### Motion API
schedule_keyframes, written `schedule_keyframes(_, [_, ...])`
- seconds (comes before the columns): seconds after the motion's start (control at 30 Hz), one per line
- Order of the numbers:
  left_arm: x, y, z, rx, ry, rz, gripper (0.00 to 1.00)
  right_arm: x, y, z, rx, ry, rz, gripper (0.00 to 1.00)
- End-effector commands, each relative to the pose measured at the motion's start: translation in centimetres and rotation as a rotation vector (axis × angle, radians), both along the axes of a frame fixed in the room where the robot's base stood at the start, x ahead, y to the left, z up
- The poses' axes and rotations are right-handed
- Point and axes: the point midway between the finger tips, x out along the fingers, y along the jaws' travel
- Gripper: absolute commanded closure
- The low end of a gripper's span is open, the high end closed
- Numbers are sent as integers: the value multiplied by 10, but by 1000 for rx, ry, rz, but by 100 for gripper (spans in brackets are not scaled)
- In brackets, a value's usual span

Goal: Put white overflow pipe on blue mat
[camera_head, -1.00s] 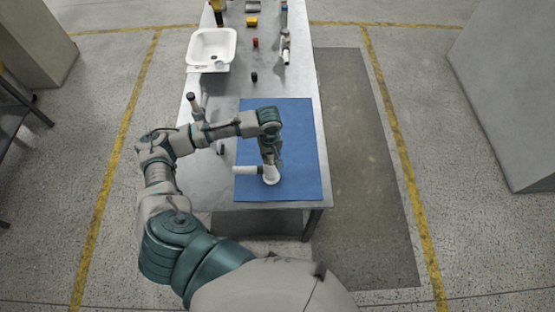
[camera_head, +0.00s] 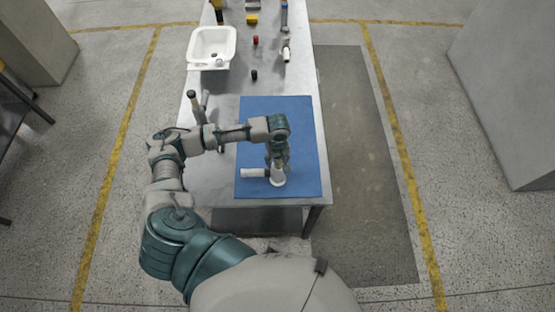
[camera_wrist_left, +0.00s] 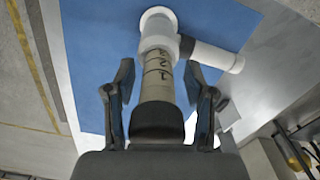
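The white overflow pipe (camera_head: 278,181) stands roughly upright on the blue mat (camera_head: 302,130), flange end down, near the mat's front part. Its white side branch (camera_head: 254,172) points left. In the left wrist view the pipe (camera_wrist_left: 158,75) has a beige marked tube, a black end near the gripper and a white flange far off. My left gripper (camera_head: 277,158) is above the pipe in the head view. In the wrist view its two fingers (camera_wrist_left: 160,88) stand either side of the tube, with blue mat visible in the gaps, so it is open. My right gripper is out of view.
A white basin (camera_head: 212,46) sits at the far left of the metal table. Another pipe-like part (camera_head: 286,50), a red piece (camera_head: 255,40) and a black piece (camera_head: 254,75) lie beyond the mat. A dark-topped part (camera_head: 192,97) is left of the mat.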

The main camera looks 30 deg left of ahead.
Motion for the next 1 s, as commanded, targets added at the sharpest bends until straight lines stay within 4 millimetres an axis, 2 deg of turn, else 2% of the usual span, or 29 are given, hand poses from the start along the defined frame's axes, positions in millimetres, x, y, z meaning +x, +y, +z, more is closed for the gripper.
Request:
schedule_keyframes(0.23, [1,-1,9,-1,-1,0,46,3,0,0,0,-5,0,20])
schedule_keyframes(0.7, [1,-1,103,-2,-2,0,46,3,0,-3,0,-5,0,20])
schedule_keyframes(0.83, [1,0,116,-2,-1,0,46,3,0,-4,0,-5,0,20])
schedule_keyframes(1.0, [0,0,121,-1,1,0,46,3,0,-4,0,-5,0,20])
